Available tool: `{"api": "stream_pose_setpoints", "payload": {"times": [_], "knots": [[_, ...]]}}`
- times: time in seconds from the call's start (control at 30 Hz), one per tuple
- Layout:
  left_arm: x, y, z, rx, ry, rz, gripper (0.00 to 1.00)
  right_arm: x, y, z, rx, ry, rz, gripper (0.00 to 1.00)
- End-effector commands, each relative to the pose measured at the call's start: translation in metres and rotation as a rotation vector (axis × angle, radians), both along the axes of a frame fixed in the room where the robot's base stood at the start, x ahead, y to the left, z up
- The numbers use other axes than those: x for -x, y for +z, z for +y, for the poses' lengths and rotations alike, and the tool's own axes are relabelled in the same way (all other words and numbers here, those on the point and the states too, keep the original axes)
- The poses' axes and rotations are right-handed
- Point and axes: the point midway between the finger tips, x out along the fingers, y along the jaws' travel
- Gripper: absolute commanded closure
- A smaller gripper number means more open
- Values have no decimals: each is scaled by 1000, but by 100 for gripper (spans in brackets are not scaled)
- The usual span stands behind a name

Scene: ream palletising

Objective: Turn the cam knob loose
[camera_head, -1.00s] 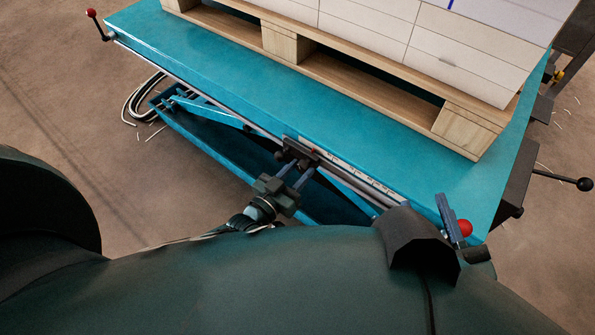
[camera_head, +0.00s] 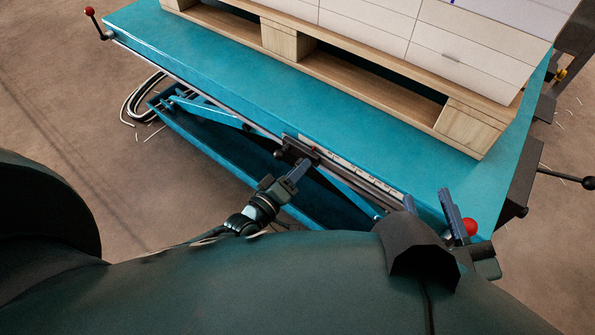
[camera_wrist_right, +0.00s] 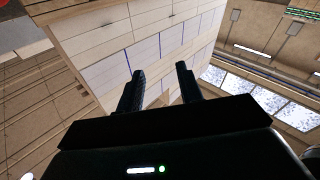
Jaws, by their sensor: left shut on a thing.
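A dark stop block (camera_head: 290,151) sits on the rail along the near edge of the blue lift table (camera_head: 210,75), beside a pale scale strip. My left gripper (camera_head: 299,168) reaches up to this block from below, its fingers seen nearly edge-on. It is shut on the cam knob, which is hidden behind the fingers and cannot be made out. My right gripper (camera_head: 456,213) is by the table's near right corner, partly hidden by my own arm. In the right wrist view its two fingers (camera_wrist_right: 160,88) are apart with nothing between them.
A wooden pallet (camera_head: 285,42) with stacked white reams (camera_head: 365,28) stands on the table. A red ball knob (camera_head: 470,227) is close beside my right gripper. Another red-tipped lever (camera_head: 90,12) is at the far left corner. A black-knobbed lever (camera_head: 588,183) sticks out at right.

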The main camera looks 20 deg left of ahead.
Motion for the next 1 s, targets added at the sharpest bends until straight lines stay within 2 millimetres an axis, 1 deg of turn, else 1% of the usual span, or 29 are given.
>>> {"api": "stream_pose_setpoints", "payload": {"times": [0.2,0.43,0.7,1.0], "knots": [[-1,0,0,162,0,57,89,-1,-1,1,-17,4,-2,64],[-1,0,0,280,0,101,89,0,1,2,-31,9,0,64],[-1,1,0,345,-1,123,89,0,0,3,-36,13,3,64],[-1,1,0,357,0,127,89,0,0,3,-37,13,2,64]]}}
